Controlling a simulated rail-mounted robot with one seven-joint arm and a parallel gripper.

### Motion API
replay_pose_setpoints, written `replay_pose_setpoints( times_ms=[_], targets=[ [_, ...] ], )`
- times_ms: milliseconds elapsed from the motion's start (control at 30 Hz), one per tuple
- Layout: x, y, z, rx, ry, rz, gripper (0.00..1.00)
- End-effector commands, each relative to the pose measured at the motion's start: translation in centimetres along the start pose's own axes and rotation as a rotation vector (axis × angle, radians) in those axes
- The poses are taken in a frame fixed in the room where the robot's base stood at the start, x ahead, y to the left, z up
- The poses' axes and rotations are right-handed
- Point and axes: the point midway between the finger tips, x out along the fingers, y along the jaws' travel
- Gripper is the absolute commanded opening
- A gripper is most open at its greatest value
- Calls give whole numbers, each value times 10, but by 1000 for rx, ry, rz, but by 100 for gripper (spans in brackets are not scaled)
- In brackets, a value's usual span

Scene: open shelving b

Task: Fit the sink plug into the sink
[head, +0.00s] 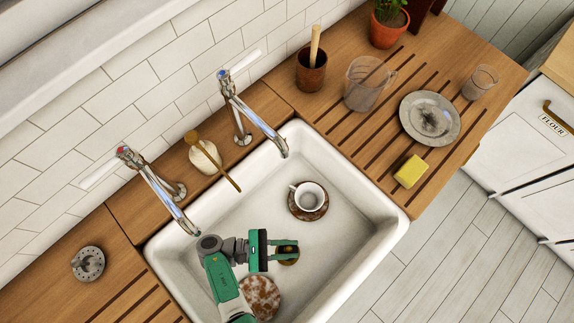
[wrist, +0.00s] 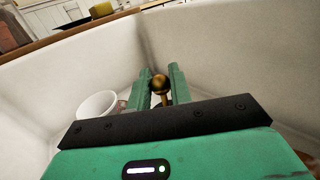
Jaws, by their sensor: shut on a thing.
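My gripper (head: 287,250) is low inside the white sink (head: 352,246), towards its middle. Its green fingers are shut on a brass-coloured round knob, which I take to be the sink plug (wrist: 160,83). In the wrist view the knob sits between the fingertips with a short stem below it. In the head view a brown-gold round part (head: 289,261) shows just under the fingers. I cannot tell whether it touches the sink floor. The drain hole is not clearly visible; the gripper may hide it.
A white cup (head: 311,195) on a brown saucer stands in the sink behind the gripper. A stained plate (head: 259,297) lies beside my arm. Two taps (head: 255,118) overhang the back rim. A yellow sponge (head: 409,171) and a grey plate (head: 430,117) are on the right drainboard.

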Motion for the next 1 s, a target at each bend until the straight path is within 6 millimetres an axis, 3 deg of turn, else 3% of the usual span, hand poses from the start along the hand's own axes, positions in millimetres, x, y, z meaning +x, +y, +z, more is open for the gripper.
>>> replay_pose_setpoints(
  times_ms=[100,600,1000],
  targets=[
    [0,0,-20,0,0,0,0],
    [0,0,-74,1,1,0,0],
    [0,0,-76,0,0,0,0]
  ],
)
